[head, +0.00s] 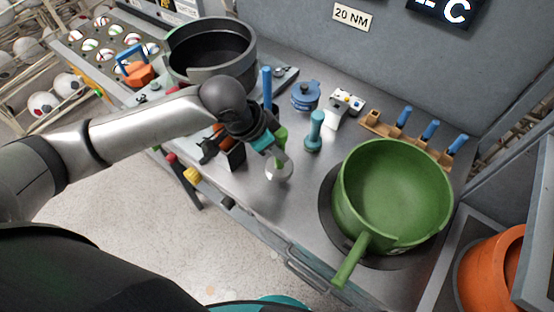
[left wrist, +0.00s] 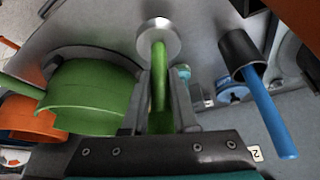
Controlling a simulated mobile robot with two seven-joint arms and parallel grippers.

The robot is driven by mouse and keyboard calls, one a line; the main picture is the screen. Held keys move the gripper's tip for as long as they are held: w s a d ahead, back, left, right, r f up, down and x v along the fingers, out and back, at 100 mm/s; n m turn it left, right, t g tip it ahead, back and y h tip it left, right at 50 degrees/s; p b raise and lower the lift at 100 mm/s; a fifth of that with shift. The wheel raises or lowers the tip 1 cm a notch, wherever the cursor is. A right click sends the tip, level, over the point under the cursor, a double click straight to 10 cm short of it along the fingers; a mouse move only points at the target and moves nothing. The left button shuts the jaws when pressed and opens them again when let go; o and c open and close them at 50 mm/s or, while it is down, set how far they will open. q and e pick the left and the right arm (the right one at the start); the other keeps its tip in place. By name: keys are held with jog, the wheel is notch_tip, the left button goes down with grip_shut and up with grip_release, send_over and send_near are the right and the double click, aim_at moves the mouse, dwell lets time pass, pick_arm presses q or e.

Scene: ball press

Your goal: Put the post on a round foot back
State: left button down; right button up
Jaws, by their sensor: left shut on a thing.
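My left gripper (head: 268,143) is shut on a green post (head: 281,136) with a silver round foot (head: 278,170). In the left wrist view the green post (left wrist: 159,75) lies between the two fingers, and its silver foot (left wrist: 158,40) is beyond the tips. The foot is low over the front of the metal bench, left of the green pot; I cannot tell whether it touches. A separate teal post on a round foot (head: 314,131) stands upright on the bench, right of my gripper. My right gripper is not in view.
The large green pot (head: 392,190) stands right, its handle over the front edge. A dark grey pot (head: 210,55) is at the back left. Bare bench lies before the teal post.

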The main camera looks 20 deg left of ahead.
aim_at(277, 167)
pick_arm(q)
jog(key=shift+f+b, duration=0.3)
jog(key=shift+f, duration=1.8)
jog(key=shift+f, duration=0.1)
jog(key=c, duration=0.7)
grip_release()
jog(key=shift+f, duration=0.1)
jog(key=p+v, duration=0.1)
jog(key=v, duration=1.1)
jog(key=shift+r+p, duration=0.2)
jog(key=shift+p, duration=0.2)
jog(key=shift+d, duration=0.1)
